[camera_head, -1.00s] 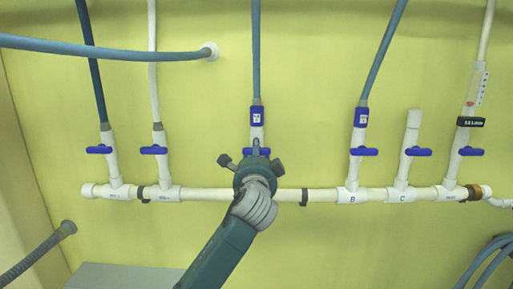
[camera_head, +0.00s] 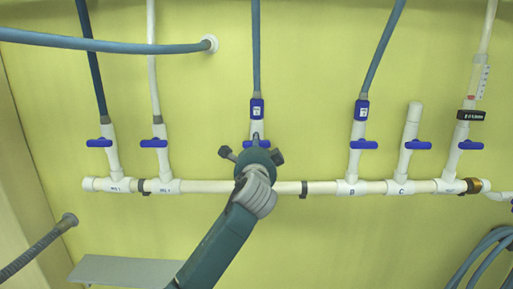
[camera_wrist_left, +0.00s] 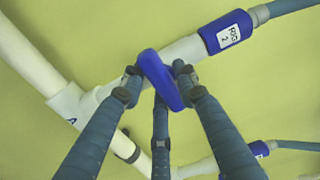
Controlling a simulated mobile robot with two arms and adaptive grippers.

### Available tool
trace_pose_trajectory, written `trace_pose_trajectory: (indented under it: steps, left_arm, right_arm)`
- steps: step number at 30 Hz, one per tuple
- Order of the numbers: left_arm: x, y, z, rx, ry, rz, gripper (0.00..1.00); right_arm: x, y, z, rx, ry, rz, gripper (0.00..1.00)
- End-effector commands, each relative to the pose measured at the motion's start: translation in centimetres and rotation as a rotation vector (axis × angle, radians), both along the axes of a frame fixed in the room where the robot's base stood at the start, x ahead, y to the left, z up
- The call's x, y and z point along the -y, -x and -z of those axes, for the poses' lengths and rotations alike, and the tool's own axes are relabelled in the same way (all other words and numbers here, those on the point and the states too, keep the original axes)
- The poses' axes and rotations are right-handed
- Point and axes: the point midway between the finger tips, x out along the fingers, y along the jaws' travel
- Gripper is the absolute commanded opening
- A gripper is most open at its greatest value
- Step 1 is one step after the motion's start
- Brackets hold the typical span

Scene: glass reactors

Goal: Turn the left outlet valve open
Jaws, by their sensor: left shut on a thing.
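The valve with the blue handle (camera_wrist_left: 162,80) sits on a white branch pipe below a blue connector labelled RIG 2 (camera_wrist_left: 226,33). A tee marked A is at its lower end. My left gripper (camera_wrist_left: 158,78) is shut on this handle, its fingers on either side. The handle lies roughly crosswise to its pipe. In the head view my left gripper (camera_head: 252,155) is at the middle branch, below the blue connector (camera_head: 257,110). It hides most of the handle there. My right gripper is not in view.
A white horizontal manifold (camera_head: 215,187) runs along the yellow wall. Other blue handles, such as the one on branch B (camera_head: 363,145), stand crosswise on both sides. A blue hose (camera_head: 110,45) crosses the upper left. A grey shelf (camera_head: 125,270) is below.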

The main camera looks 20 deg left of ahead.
Motion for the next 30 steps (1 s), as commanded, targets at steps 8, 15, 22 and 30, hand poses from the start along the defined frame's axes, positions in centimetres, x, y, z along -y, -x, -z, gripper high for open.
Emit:
trace_pose_trajectory:
  steps: [8, 15, 22, 30]
  left_arm:
    - [0.2, -0.1, 0.6, 0.036, 0.147, 0.002, 0.04]
    - [0.4, -0.1, 0.7, 0.094, 0.357, 0.001, 0.04]
    - [0.5, -0.1, 0.7, 0.153, 0.569, 0.001, 0.04]
    - [0.7, -0.2, 0.6, 0.223, 0.815, 0.001, 0.04]
  right_arm:
    - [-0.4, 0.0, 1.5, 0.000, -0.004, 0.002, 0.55]
    - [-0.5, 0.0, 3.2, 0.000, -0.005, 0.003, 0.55]
    - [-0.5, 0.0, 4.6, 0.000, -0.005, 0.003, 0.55]
    - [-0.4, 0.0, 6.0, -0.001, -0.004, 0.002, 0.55]
